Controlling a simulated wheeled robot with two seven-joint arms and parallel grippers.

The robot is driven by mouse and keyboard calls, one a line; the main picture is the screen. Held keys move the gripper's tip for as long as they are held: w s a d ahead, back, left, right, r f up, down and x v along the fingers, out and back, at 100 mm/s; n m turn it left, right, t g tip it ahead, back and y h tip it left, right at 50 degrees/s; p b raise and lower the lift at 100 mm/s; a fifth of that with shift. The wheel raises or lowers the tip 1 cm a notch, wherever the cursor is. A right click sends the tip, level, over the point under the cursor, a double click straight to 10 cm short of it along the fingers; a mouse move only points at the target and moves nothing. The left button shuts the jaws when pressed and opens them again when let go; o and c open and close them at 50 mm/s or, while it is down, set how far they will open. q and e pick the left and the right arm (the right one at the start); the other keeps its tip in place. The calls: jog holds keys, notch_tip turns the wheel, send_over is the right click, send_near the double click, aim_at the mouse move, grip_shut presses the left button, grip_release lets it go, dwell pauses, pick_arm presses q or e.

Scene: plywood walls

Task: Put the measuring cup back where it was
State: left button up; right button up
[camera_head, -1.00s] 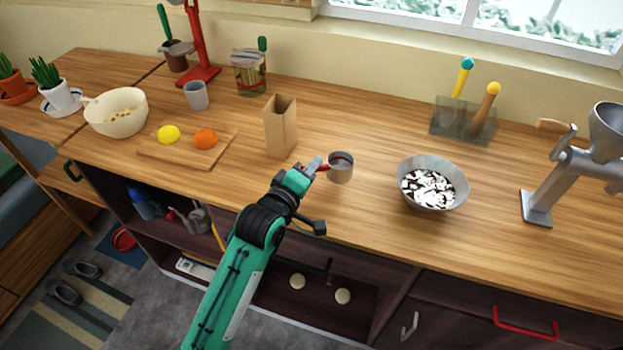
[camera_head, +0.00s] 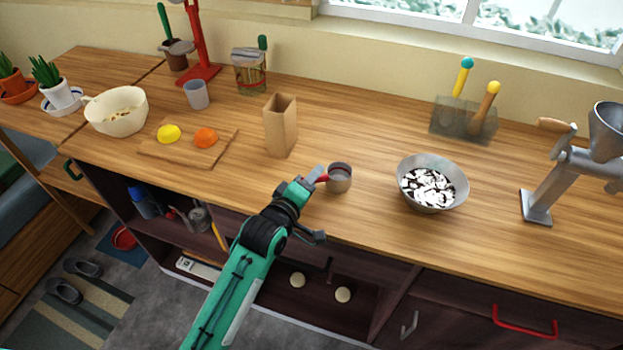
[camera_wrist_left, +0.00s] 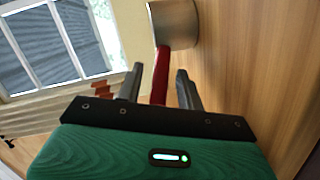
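The measuring cup (camera_head: 339,181) is a small silver cup with a red handle. It appears to stand upright on the wooden counter (camera_head: 370,225), near the front edge, between the paper bag and the metal bowl. In the left wrist view the cup (camera_wrist_left: 174,24) is at the top, with its red handle (camera_wrist_left: 160,78) pointing back at me. My left gripper (camera_head: 314,178) is at the handle. Its two fingers stand apart on either side of the handle, with gaps showing. My right gripper is not in view.
A metal bowl (camera_head: 433,184) with dark and white pieces stands right of the cup. A brown paper bag (camera_head: 281,127) stands behind left. A cutting board (camera_head: 187,150) holds yellow and orange items. A grinder (camera_head: 560,165) stands far right. Counter behind the cup is clear.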

pick_arm(q)
jog(key=shift+r, duration=0.15)
jog(key=shift+s+a, duration=0.1)
jog(key=shift+s, duration=0.15)
jog(key=b+v, duration=0.1)
jog(key=v, duration=1)
jog(key=shift+s, duration=0.2)
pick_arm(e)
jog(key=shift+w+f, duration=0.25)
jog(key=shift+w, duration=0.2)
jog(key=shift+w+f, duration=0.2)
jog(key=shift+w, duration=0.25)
pick_arm(q)
jog(key=shift+a, duration=0.2)
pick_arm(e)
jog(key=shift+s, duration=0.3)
